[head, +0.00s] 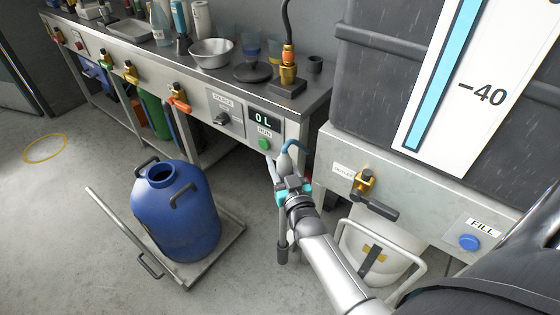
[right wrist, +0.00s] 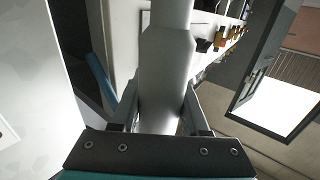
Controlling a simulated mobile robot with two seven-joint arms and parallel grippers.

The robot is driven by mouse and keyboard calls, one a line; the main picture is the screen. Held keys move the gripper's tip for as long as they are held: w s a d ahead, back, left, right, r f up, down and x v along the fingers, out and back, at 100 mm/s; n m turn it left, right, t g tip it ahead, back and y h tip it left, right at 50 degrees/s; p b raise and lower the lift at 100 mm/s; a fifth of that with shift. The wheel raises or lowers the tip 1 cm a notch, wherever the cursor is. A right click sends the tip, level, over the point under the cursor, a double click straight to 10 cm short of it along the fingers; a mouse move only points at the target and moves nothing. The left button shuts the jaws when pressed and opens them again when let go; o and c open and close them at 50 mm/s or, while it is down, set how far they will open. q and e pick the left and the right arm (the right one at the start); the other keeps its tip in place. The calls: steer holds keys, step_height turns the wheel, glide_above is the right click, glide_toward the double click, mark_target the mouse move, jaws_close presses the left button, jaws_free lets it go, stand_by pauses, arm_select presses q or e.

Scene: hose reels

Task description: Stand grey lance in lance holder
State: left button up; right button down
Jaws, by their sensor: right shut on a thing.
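My right gripper (head: 285,172) is shut on the grey lance (head: 284,161), in front of the steel bench and below the green RUN button. A blue hose (head: 294,146) runs at the lance's upper end. In the right wrist view the lance (right wrist: 167,85) fills the space between the two fingers, and its far end runs out of frame. On the bench's right end, a small dark open cup (head: 315,64) stands beside a black block (head: 288,89) that holds an upright brass fitting. I cannot tell which of these is the lance holder. My left gripper is not in view.
A blue drum (head: 178,215) stands on a flat trolley (head: 222,245) at left. A steel bowl (head: 211,53) and bottles crowd the bench (head: 135,45). A large grey tank (head: 390,60) and an outlet valve (head: 364,183) are at right. Floor at far left is clear.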

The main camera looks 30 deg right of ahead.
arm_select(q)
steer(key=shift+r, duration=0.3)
arm_select(e)
steer(key=shift+c, duration=1.7)
jaws_free()
steer(key=shift+f, duration=0.1)
steer(key=shift+f, duration=0.1)
steer(key=shift+s, duration=0.1)
arm_select(q)
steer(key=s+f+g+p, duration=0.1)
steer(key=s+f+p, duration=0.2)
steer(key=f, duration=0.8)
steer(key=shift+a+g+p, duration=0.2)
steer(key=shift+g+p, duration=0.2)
steer(key=shift+p, duration=0.75)
arm_select(e)
steer(key=shift+v, duration=7.5)
